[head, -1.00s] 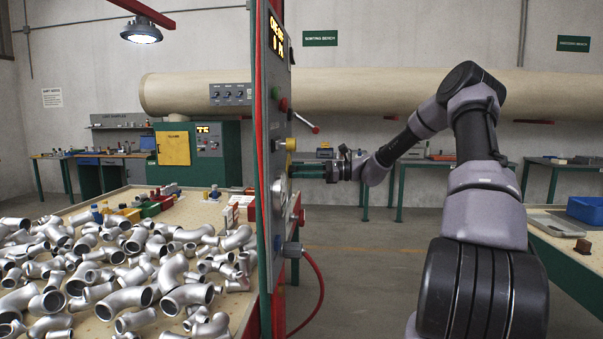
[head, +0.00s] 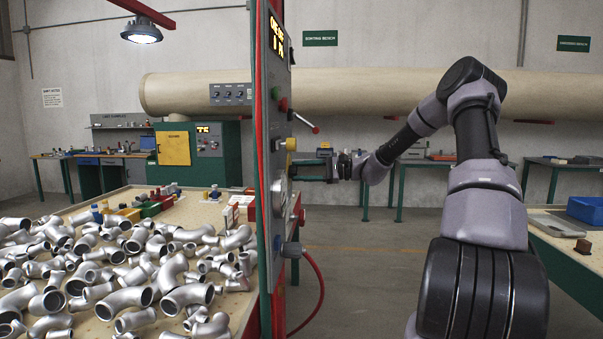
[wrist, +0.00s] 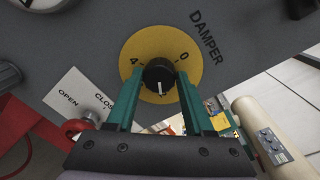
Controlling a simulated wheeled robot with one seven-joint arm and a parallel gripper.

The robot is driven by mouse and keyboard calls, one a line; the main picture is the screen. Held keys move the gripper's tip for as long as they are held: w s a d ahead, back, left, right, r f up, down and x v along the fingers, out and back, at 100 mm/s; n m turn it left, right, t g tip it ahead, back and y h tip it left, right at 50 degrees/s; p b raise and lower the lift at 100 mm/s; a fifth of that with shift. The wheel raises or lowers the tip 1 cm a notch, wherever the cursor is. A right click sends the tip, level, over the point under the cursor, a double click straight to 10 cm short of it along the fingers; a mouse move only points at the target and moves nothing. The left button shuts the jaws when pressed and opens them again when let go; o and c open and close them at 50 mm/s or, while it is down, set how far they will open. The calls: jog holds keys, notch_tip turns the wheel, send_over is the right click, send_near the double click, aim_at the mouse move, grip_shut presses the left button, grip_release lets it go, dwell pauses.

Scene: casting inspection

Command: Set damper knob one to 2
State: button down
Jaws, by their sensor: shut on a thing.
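The damper knob (wrist: 159,74) is black and round, on a yellow dial (wrist: 131,82) on the grey panel beside the word DAMPER. The knob's white pointer line points down in the wrist view, roughly opposite the gap between 4 and 0. My gripper (wrist: 160,80) has its green fingers shut on the knob, one on each side. In the head view my gripper (head: 300,168) reaches the panel (head: 275,225) from the right; the knob cannot be made out there.
An OPEN/CLOSE label (wrist: 83,101) and a red fitting (wrist: 80,125) sit near the left finger. A lever (head: 307,123) sticks out of the panel above my gripper. A red hose (head: 320,285) hangs below. A bench (head: 120,310) holds silver pipe elbows.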

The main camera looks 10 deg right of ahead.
dwell(0.3)
jog(key=shift+c, duration=1.4)
grip_release()
jog(key=shift+d, duration=0.15)
jog(key=v, duration=1)
jog(key=shift+d, duration=0.25)
jog(key=shift+s+f, duration=0.1)
